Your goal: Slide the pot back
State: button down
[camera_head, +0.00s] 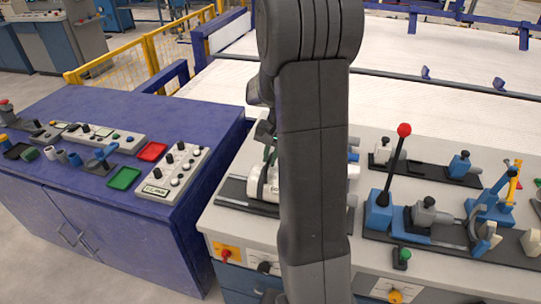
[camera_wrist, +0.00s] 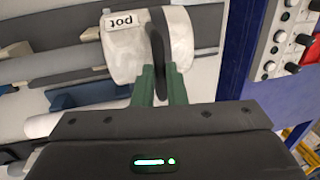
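The pot (camera_wrist: 124,48) is a white cylinder with a "pot" label, at the top of the wrist view. A dark flat handle stands up across its middle. In the head view, part of the white pot (camera_head: 256,183) shows left of my arm, on a dark rail. My gripper (camera_wrist: 162,82) has two green fingers, one on each side of the dark handle. The handle fills the narrow gap between them, so the gripper looks shut on it. In the head view my arm hides the gripper's fingertips and much of the pot.
The grey workbench (camera_head: 225,222) carries the rail. A blue lever unit with a red ball (camera_head: 404,130) stands to the right, with several blue-grey clamps. A purple cabinet (camera_head: 205,85) with a button panel (camera_head: 172,172) and red and green trays is at the left.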

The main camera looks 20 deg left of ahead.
jog(key=shift+a, duration=0.15)
jog(key=a, duration=1)
jog(key=shift+s+p, duration=0.25)
jog(key=shift+p, duration=0.1)
jog(key=shift+r, duration=0.1)
jog(key=c, duration=1.5)
grip_release()
jog(key=shift+a, duration=0.25)
jog(key=shift+d, duration=0.1)
jog(key=d+r, duration=0.1)
jog(key=r, duration=0.3)
jog(key=r+b, duration=0.1)
jog(key=r, duration=0.4)
jog(key=d+r, duration=0.1)
jog(key=r, duration=0.3)
jog(key=shift+d+r, duration=0.2)
jog(key=shift+d, duration=0.15)
